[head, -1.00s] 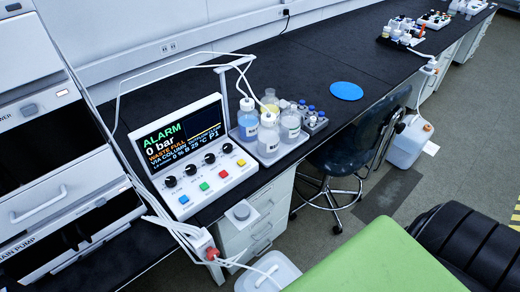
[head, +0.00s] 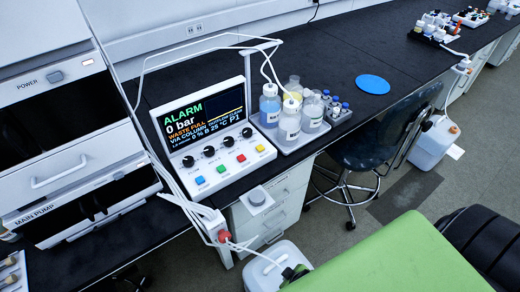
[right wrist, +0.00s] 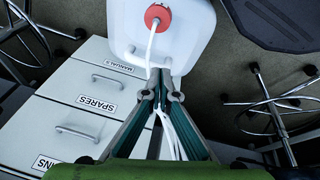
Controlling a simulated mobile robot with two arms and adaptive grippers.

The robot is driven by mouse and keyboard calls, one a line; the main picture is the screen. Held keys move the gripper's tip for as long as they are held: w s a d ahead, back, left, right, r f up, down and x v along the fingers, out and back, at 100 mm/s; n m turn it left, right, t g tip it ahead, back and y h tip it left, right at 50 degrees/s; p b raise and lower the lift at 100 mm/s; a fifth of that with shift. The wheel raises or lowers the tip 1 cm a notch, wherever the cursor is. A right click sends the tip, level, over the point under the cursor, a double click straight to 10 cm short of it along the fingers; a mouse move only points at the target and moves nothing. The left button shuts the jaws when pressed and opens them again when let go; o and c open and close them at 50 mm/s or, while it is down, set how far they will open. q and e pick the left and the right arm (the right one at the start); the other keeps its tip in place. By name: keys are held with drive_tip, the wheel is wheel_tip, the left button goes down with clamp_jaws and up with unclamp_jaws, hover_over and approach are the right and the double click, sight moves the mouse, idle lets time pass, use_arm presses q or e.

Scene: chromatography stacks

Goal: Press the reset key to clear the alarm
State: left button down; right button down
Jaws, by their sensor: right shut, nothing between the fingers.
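The control panel (head: 232,172) stands on the dark bench. Its screen (head: 203,118) reads ALARM, 0 bar and WASTE FULL. Along its lower front are a blue key (head: 200,181), a green key (head: 221,168), a red key (head: 241,158) and a yellow key (head: 260,148); their labels are too small to read, so I cannot tell which is reset. In the right wrist view my right gripper (right wrist: 160,74) is shut and empty, with a white waste container (right wrist: 185,42) just beyond its tips. It is low in front of the bench, away from the panel. My left gripper is not in view.
A tray (head: 288,150) of bottles stands right of the panel. White tubing (head: 185,203) runs down the panel's left side to the waste container (head: 262,275) on the floor. A chair (head: 372,140) is under the bench. Bench around the blue disc (head: 372,84) is clear.

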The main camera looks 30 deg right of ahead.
drive_tip(key=w+d+r+n+t+h+b, duration=0.1)
drive_tip(key=w+d+r+n+t, duration=0.15)
drive_tip(key=w+r, duration=0.85)
drive_tip(key=w+d+r+n+t+h+b, duration=0.1)
drive_tip(key=w+r+t, duration=0.35)
drive_tip(key=r, duration=1.25)
drive_tip(key=w+d+r+n+t+h, duration=0.1)
drive_tip(key=w+r+n+t, duration=0.15)
drive_tip(key=w+r, duration=0.85)
drive_tip(key=w+a+r+n+t+y, duration=0.3)
drive_tip(key=a+r+n+y, duration=0.3)
drive_tip(key=r+n, duration=0.4)
drive_tip(key=w+a+r+n+t+y, duration=0.3)
drive_tip(key=a+r+n+y, duration=0.4)
drive_tip(key=n, duration=0.4)
wheel_tip(320, 180, down, 7)
drive_tip(key=w+d+n+g, duration=0.1)
drive_tip(key=w+n+g, duration=0.2)
drive_tip(key=n+g, duration=0.7)
drive_tip(key=d+f+n+h, duration=0.3)
drive_tip(key=d+f+n, duration=0.1)
drive_tip(key=d, duration=0.4)
drive_tip(key=w+d+f+n+h, duration=0.1)
drive_tip(key=d+f+n+h, duration=0.2)
drive_tip(key=d, duration=0.5)
drive_tip(key=shift+w+d+f+n+g, duration=0.2)
drive_tip(key=shift+w+f+n+g, duration=0.15)
drive_tip(key=shift+f+n, duration=0.15)
